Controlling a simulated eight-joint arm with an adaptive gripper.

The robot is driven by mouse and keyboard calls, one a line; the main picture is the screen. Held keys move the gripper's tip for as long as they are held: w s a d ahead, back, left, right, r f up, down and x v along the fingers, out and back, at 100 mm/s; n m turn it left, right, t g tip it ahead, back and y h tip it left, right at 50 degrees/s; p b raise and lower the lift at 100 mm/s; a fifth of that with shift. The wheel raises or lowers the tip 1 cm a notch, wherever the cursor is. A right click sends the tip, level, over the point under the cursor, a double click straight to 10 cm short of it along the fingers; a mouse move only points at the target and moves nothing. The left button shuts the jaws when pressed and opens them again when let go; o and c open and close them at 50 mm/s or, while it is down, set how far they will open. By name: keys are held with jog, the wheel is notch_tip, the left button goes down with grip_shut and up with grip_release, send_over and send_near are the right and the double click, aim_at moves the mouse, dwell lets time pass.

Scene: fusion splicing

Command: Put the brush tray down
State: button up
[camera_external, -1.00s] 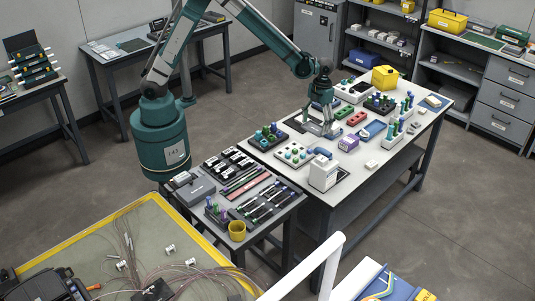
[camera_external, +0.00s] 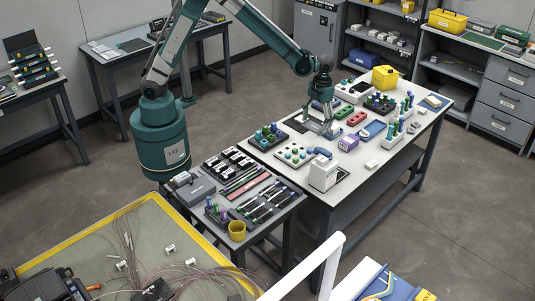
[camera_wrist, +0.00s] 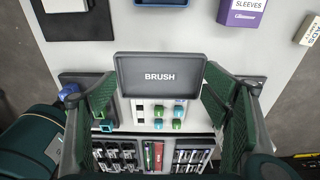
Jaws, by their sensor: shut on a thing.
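The brush tray (camera_wrist: 160,76), a shallow dark grey tray marked "BRUSH", lies across the middle of the wrist view. My gripper (camera_wrist: 163,92) is shut on it, with one green-padded finger at each short side. The tray looks empty. In the external view my gripper (camera_external: 321,130) points down just over the middle of the white worktable (camera_external: 283,153). The tray is hard to make out there, and I cannot tell whether it touches the table.
A block with green and blue caps (camera_wrist: 172,114) shows below the tray in the wrist view. A purple sleeves box (camera_wrist: 241,12) is at upper right. In the external view, a white box (camera_external: 323,174) stands in front and red items (camera_external: 357,118) lie to the right.

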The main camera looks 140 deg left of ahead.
aim_at(315, 128)
notch_tip(315, 128, up, 11)
jog(key=w+d+m, duration=0.2)
jog(key=w+d, duration=0.3)
jog(key=d, duration=0.7)
jog(key=w+d+m, duration=0.2)
jog(key=w+d, duration=0.3)
jog(key=d, duration=0.7)
jog(key=w+d+m+g, duration=0.15)
jog(key=d+m, duration=0.25)
jog(key=d, duration=2)
jog(key=s+d+m, duration=0.3)
jog(key=s+d, duration=0.1)
jog(key=d, duration=0.8)
jog(key=s+d+m, duration=0.2)
jog(key=s+d, duration=0.1)
jog(key=d, duration=1)
jog(key=s+d+m+y, duration=0.1)
jog(key=s+d+m, duration=0.4)
jog(key=s+d, duration=1.2)
notch_tip(315, 128, down, 11)
jog(key=w+d, duration=0.1)
jog(key=shift+w+d+r, duration=0.15)
jog(key=shift+w+d, duration=0.2)
